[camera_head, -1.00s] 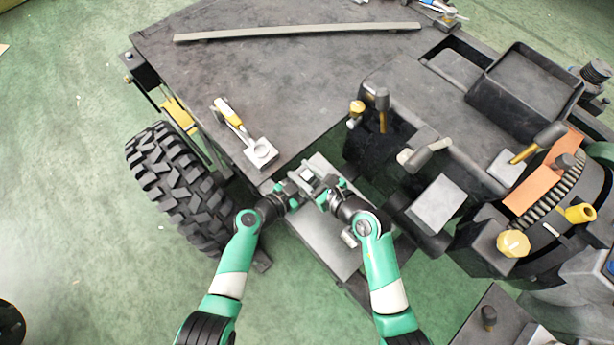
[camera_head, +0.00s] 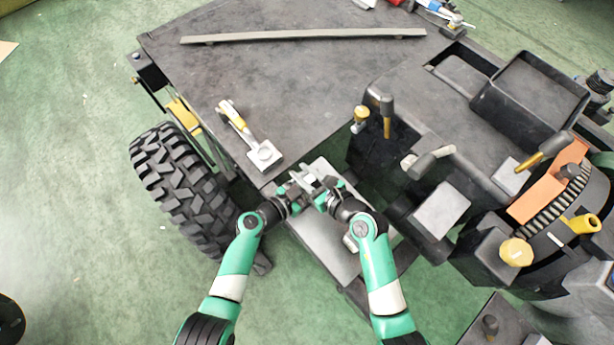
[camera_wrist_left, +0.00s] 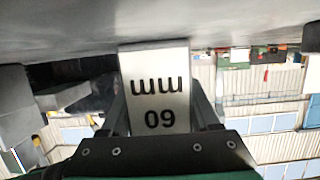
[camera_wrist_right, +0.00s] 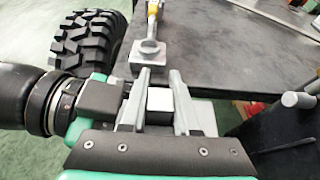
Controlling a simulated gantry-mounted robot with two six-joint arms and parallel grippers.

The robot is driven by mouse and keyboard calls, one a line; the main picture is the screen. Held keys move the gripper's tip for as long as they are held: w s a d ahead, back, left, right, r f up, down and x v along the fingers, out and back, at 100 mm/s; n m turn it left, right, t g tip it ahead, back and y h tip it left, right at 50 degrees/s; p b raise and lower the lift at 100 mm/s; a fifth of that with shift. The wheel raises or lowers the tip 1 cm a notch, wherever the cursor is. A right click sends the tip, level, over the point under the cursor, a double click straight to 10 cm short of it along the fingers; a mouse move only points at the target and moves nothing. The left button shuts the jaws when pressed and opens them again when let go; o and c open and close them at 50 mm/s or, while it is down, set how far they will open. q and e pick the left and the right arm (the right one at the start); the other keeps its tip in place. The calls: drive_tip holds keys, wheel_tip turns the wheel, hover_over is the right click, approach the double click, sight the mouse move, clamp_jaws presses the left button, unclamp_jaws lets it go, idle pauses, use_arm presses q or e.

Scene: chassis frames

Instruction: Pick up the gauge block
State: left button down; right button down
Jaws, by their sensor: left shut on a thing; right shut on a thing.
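The gauge block is a pale metal block (camera_wrist_left: 155,90) whose face, upside down in the left wrist view, reads 60 mm. My left gripper (camera_head: 300,187) is shut on it, with a finger along each side of the marked face. In the right wrist view the block's small bright end (camera_wrist_right: 160,98) shows between the fingers of my right gripper (camera_wrist_right: 160,90), which is also shut on it. In the head view the two grippers meet above a grey metal plate (camera_head: 340,262), and they largely hide the block.
A dark tabletop (camera_head: 270,95) lies beyond the grippers, with a yellow-handled tool (camera_head: 236,122) and its square pale base (camera_head: 264,155) near the corner. A large tyre (camera_head: 180,190) stands left. Dark machinery (camera_head: 400,140) with several knobs and levers crowds the right.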

wheel_tip(320, 180, up, 10)
idle(0.3)
use_arm(q)
drive_tip(key=shift+c, duration=0.2)
unclamp_jaws()
drive_tip(key=v, duration=0.7)
drive_tip(key=shift+s+a, duration=0.15)
drive_tip(key=shift+s, duration=0.05)
